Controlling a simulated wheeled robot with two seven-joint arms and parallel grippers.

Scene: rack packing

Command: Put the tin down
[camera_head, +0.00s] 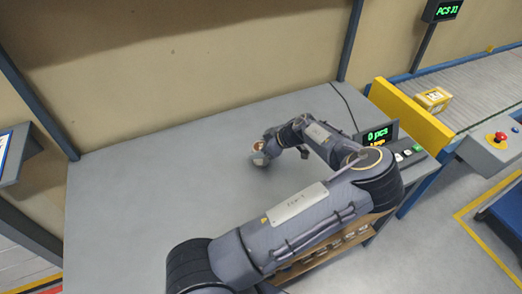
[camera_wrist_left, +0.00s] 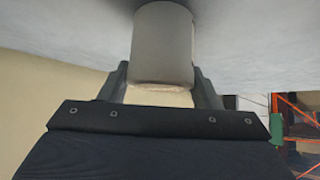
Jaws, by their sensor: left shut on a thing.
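My left gripper (camera_head: 262,154) is over the grey table (camera_head: 130,200), toward its back middle, and is shut on a small tin (camera_head: 258,146). In the left wrist view the tin (camera_wrist_left: 163,45) is a plain grey cylinder between the two fingers (camera_wrist_left: 163,88). Its far end meets a dark shadow on the table surface; I cannot tell whether it touches. In the head view the gripper hides part of the tin. My right gripper is not in view.
A wooden rack (camera_head: 325,258) with several tins is partly hidden behind my left arm. A display reading 0 pcs (camera_head: 377,136) stands at the table's right end. The table's left half is clear.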

